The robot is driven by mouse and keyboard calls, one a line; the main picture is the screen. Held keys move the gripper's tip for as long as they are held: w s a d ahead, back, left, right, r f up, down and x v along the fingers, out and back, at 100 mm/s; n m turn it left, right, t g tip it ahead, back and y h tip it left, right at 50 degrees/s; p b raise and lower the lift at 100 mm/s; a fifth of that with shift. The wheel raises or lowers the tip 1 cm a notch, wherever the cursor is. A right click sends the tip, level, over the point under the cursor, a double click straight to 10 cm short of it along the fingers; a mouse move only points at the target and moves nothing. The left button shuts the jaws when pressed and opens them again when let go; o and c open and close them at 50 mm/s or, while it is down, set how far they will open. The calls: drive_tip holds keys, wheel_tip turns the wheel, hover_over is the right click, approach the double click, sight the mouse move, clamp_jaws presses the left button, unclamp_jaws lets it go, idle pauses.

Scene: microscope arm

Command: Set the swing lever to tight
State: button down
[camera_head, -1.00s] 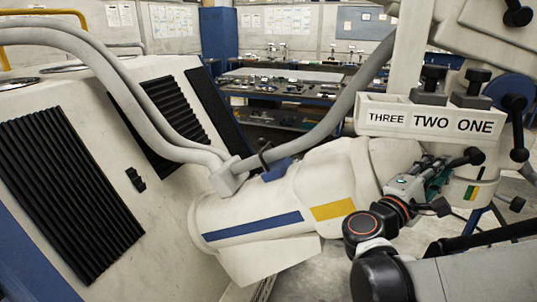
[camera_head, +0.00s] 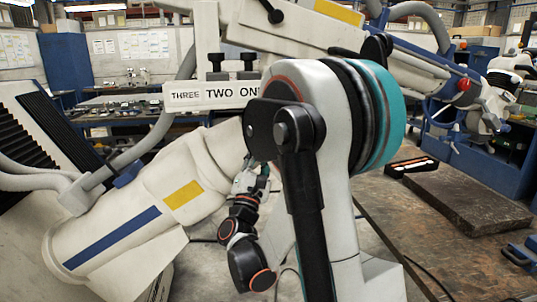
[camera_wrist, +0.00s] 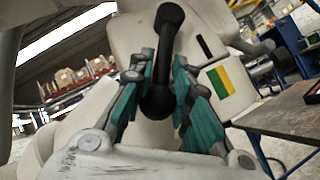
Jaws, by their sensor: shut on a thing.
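The black swing lever (camera_wrist: 161,65), a rod with a ball at each end, stands nearly upright in the wrist view against a white microscope arm housing (camera_wrist: 128,38). My gripper (camera_wrist: 160,78) has its teal-padded fingers on both sides of the lever and is shut on it, around the lower part near the lower ball. In the head view my gripper (camera_head: 251,180) is small and low beside the white housing. My own arm covers the lever and its surroundings there. No "tight" marking can be read.
A "THREE TWO ONE" sign (camera_head: 212,95) is on the microscope arm above my gripper. A yellow and green label (camera_wrist: 220,82) is right of the lever. A workbench with a dark slab (camera_head: 465,200) stands at right. Shelves with boxes (camera_wrist: 75,78) are behind.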

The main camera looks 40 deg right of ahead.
drive_tip(key=shift+d, duration=0.1)
idle(0.4)
drive_tip(key=c, duration=1.6)
unclamp_jaws()
drive_tip(key=shift+f, duration=0.1)
drive_tip(key=v, duration=0.7)
drive_tip(key=shift+s+f, duration=0.15)
drive_tip(key=shift+f, duration=0.05)
